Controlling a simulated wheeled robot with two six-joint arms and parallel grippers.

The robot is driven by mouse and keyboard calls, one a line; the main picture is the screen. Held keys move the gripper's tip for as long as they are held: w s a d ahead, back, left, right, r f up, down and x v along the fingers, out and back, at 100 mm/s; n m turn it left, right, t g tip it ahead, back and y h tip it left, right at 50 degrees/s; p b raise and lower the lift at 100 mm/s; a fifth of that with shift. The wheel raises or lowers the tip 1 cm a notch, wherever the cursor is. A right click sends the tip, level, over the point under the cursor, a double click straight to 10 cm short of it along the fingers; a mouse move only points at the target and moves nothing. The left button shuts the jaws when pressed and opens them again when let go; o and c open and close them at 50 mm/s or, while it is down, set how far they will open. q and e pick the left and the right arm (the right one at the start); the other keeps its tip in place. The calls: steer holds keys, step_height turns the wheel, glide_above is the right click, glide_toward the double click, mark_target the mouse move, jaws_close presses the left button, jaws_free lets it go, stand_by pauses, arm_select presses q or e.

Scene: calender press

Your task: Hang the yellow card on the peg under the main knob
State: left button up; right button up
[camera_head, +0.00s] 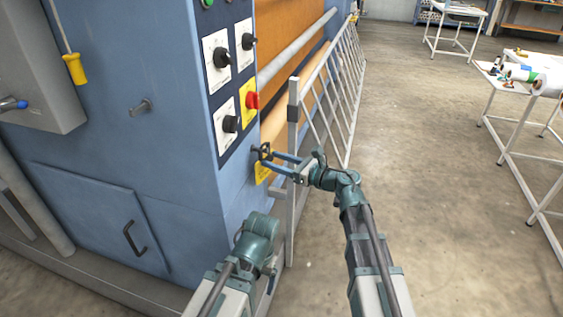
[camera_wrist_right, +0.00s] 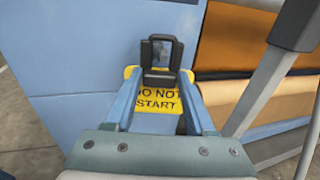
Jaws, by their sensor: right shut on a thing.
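The yellow card (camera_head: 263,172) hangs at my right gripper (camera_head: 265,154), beside the corner of the blue machine. In the right wrist view the card (camera_wrist_right: 158,104) reads "DO NOT START" and shows between and behind the fingers. The main knob (camera_head: 252,100) is red on a yellow plate, above the gripper.
Black knobs (camera_head: 222,57) on white plates surround the red one. A grey railing (camera_head: 293,125) stands close to the right of my right gripper. White tables (camera_head: 510,125) stand far right, with open floor between.

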steer(key=shift+w+a+f+b, duration=0.2)
steer(key=shift+a+f+b, duration=0.3)
steer(key=shift+a, duration=0.1)
stand_by(0.5)
steer(key=o, duration=1.4)
steer(key=v, duration=1.3)
steer(key=shift+s+d+p, duration=0.2)
steer(key=shift+d+p, duration=0.1)
